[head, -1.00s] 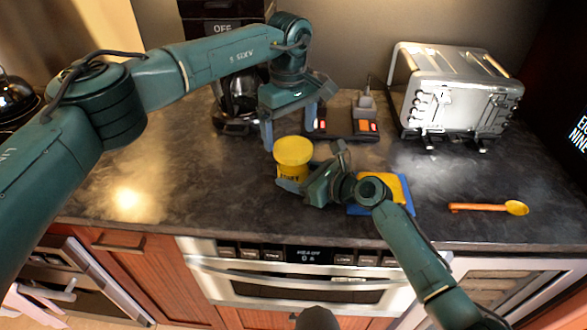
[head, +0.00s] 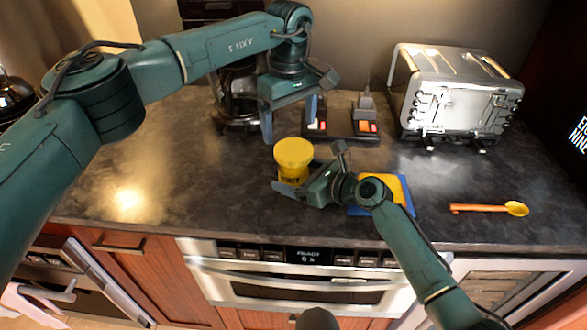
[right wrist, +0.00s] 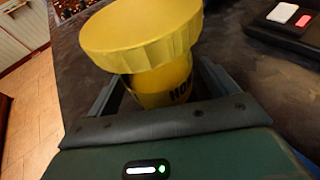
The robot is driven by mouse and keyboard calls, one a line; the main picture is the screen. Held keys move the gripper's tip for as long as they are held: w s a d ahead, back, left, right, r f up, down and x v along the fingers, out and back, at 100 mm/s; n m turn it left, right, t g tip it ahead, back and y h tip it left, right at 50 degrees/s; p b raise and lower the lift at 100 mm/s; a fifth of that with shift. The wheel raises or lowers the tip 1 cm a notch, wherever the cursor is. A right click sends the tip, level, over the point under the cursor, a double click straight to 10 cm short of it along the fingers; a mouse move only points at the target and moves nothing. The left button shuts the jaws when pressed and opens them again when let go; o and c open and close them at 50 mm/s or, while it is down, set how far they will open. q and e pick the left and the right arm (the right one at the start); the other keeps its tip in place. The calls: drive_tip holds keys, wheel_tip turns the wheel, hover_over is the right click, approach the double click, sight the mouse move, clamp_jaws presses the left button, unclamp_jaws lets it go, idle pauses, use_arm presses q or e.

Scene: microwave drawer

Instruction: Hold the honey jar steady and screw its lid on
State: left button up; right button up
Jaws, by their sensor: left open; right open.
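The honey jar (head: 291,178) is yellow with dark lettering and stands on the dark counter, partly hidden by my right gripper. Its wide yellow lid (head: 294,152) sits on top; I cannot tell whether it is threaded on. In the right wrist view the lid (right wrist: 140,33) covers the mouth of the jar (right wrist: 162,85). My right gripper (head: 309,167) is open, low at the counter, with its fingers on either side of the jar body. My left gripper (head: 290,122) is open and empty, above and behind the lid, fingers pointing down, clear of it.
A blue and yellow mat or cloth (head: 398,188) lies right of the jar, partly under my right arm. A spoon with an orange handle (head: 483,208) lies farther right. A silver toaster (head: 455,95), a dark device with lit buttons (head: 350,128) and a coffee maker (head: 238,100) stand behind.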

drive_tip(key=v, duration=1.2)
drive_tip(key=shift+s, duration=0.1)
